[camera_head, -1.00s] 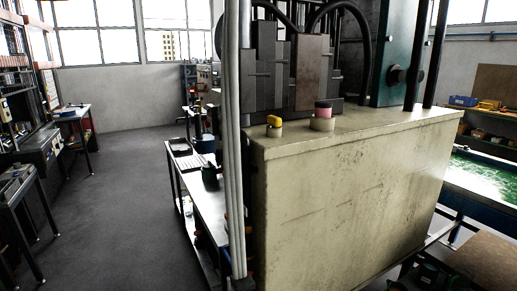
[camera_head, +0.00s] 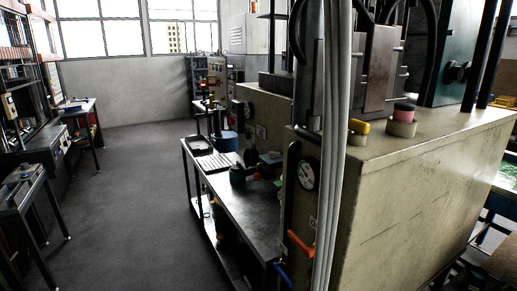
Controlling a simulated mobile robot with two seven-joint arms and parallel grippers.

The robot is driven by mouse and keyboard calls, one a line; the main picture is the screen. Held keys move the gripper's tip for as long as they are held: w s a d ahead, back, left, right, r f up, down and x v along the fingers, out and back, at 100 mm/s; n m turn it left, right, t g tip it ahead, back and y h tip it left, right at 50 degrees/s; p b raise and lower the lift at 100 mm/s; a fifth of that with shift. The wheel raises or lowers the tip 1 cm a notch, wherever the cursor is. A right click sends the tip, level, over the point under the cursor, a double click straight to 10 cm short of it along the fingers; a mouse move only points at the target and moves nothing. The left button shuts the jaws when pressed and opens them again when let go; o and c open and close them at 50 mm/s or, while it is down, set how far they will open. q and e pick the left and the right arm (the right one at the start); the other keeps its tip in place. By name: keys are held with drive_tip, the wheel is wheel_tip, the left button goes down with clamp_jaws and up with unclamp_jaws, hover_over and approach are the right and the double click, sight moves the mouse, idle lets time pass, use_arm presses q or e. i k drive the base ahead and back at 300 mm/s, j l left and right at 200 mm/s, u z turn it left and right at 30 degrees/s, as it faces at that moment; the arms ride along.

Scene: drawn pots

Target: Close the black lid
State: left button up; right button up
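I cannot make out a black lid for certain in the head view. A small dark pot-like container (camera_head: 238,176) stands on the dark workbench (camera_head: 262,215) left of the big machine. It is too small to tell whether it has a lid or whether that is open. A flat black tray-like item (camera_head: 200,143) lies further back on the bench. Neither of my grippers is in view.
A large beige machine (camera_head: 420,200) fills the right side, with pale vertical pipes (camera_head: 333,150) at its corner. A gauge (camera_head: 306,175) and an orange handle (camera_head: 299,243) face the bench. Grey floor (camera_head: 130,200) is clear between the bench and the left-hand tables (camera_head: 22,190).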

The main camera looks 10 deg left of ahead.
sight(252, 156)
drive_tip(key=i+j, duration=0.15)
drive_tip(key=j, duration=0.4)
drive_tip(key=i+j+z, duration=0.1)
drive_tip(key=j, duration=0.45)
drive_tip(key=i+j, duration=0.1)
drive_tip(key=j, duration=0.45)
drive_tip(key=i+j+z, duration=0.1)
drive_tip(key=j, duration=0.45)
drive_tip(key=i+j, duration=1)
drive_tip(key=j, duration=0.2)
drive_tip(key=z, duration=0.05)
